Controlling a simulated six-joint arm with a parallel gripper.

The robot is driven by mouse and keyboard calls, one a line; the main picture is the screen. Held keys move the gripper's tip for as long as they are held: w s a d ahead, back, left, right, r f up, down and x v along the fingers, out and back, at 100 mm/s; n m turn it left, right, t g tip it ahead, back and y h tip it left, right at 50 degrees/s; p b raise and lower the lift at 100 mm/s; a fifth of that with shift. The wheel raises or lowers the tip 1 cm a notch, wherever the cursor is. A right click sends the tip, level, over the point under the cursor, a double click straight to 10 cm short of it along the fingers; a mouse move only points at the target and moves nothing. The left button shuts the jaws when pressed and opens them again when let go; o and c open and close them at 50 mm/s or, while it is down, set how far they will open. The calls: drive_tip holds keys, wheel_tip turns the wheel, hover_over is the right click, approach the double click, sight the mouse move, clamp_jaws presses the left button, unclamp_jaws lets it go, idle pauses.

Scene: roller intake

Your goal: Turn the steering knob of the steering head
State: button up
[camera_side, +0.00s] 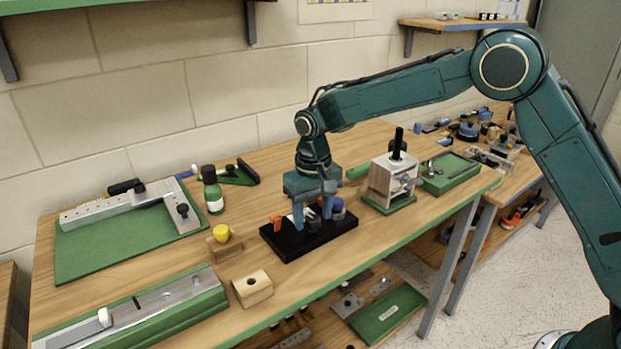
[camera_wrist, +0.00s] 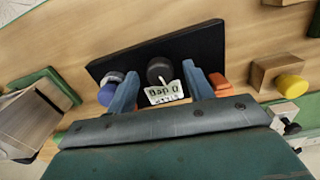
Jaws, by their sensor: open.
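My gripper (camera_side: 313,224) points down over a black base plate (camera_side: 285,250) and is open. In the wrist view the gripper's two blue fingers (camera_wrist: 160,72) stand on either side of a round black knob (camera_wrist: 158,68) with a white lettered tag (camera_wrist: 163,93) beside it. The fingers look apart from the knob; their exact height is unclear. A blue-and-grey capped piece (camera_wrist: 108,94) sits outside one finger and an orange piece (camera_wrist: 219,84) outside the other. A block on a green base (camera_side: 388,181) with a black upright handle (camera_side: 398,143) stands to the right. No label marks which is the steering head.
A wooden block with a yellow knob (camera_side: 221,234) and a drilled wooden block (camera_side: 253,288) stand left of the plate. A green tray (camera_side: 450,172) is right.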

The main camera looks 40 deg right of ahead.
sight(313, 218)
wheel_tip(313, 218, up, 14)
idle(0.8)
